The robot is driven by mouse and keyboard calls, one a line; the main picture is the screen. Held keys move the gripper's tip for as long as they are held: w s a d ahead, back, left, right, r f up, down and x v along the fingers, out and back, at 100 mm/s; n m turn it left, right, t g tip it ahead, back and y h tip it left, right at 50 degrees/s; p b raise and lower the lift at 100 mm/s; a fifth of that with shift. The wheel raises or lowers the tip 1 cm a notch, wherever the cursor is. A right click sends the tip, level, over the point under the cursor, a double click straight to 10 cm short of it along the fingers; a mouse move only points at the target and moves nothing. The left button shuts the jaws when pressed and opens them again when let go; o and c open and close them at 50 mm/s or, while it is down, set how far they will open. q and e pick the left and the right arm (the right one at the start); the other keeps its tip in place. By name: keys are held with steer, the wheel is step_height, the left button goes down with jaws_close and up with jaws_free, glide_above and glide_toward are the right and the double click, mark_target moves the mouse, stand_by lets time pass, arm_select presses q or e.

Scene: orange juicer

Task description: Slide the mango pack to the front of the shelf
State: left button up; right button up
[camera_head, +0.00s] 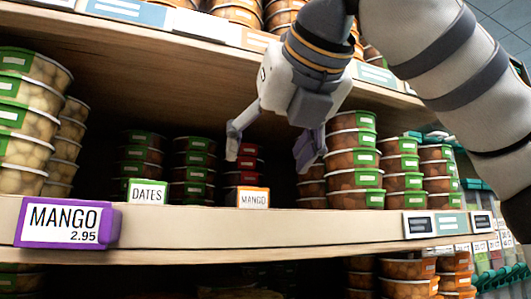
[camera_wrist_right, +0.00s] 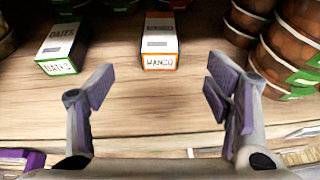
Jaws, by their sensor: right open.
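The mango pack (camera_head: 254,197) is a small white box with orange edges and the word MANGO on its front. It stands on the middle shelf, just behind the shelf's front lip in the head view. In the right wrist view the mango pack (camera_wrist_right: 160,45) is at top centre, with bare wood between it and the shelf front. My right gripper (camera_head: 268,152) is open and empty above the pack. In the wrist view the right gripper (camera_wrist_right: 160,90) has its fingers apart, one to each side of the pack's line, not touching it. My left gripper is not in view.
A green-edged dates pack (camera_head: 147,191) stands left of the mango pack. Stacked brown tubs (camera_head: 354,160) stand close on the right, and red-lidded tubs (camera_head: 246,165) behind. A purple MANGO price tag (camera_head: 66,222) is on the shelf edge. The upper shelf (camera_head: 150,55) overhangs.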

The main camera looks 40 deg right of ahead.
mark_target(252, 188)
steer(key=x, duration=1.2)
steer(key=shift+w+f, duration=0.1)
steer(key=shift+w, duration=0.05)
steer(key=shift+c, duration=0.2)
steer(key=c, duration=1.2)
